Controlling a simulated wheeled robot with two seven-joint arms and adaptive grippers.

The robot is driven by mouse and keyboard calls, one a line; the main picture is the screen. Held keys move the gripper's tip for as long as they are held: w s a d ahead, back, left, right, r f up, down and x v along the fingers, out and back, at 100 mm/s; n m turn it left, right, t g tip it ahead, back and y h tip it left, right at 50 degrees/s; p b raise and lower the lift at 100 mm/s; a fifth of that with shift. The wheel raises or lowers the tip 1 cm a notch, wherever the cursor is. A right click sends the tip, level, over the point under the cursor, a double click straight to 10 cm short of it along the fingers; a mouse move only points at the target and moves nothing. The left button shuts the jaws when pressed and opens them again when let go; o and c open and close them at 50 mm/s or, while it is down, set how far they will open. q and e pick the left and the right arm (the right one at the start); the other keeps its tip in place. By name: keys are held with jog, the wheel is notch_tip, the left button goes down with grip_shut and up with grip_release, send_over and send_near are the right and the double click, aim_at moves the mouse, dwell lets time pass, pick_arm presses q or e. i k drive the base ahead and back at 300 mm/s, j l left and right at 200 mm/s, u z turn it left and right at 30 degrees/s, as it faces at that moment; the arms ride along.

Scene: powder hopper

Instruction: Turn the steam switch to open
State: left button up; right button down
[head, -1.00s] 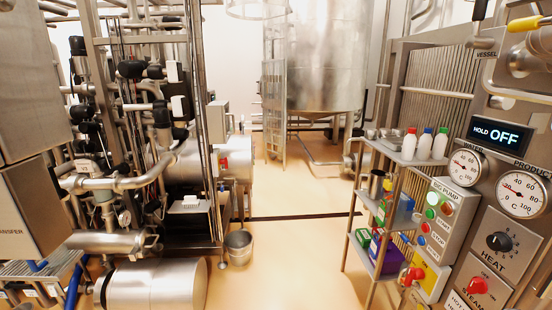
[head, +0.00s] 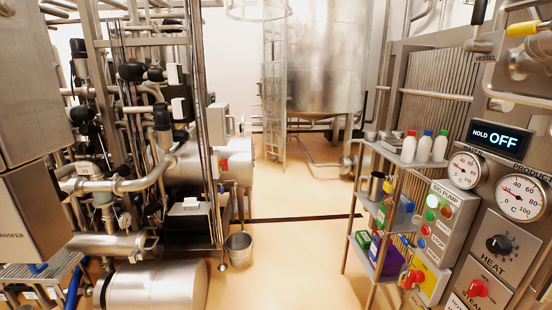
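The steam switch (head: 477,288) is a red knob on a grey plate at the lower right of the head view. The lettering below it begins "STEAM" and is partly cut by the frame's bottom edge. I cannot tell the knob's exact setting at this size. The black heat knob (head: 499,244) sits on the plate just above it. Neither of my grippers shows in the head view.
A second red knob (head: 413,278) on a yellow plate is left of the steam switch. Push buttons (head: 437,220), gauges (head: 521,198) and a shelf rack (head: 381,230) with bottles stand nearby. Dense piping fills the left. The middle floor (head: 295,262) is clear, with a bucket (head: 239,248) beside it.

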aim_at(477, 288)
jog(key=z, duration=1.55)
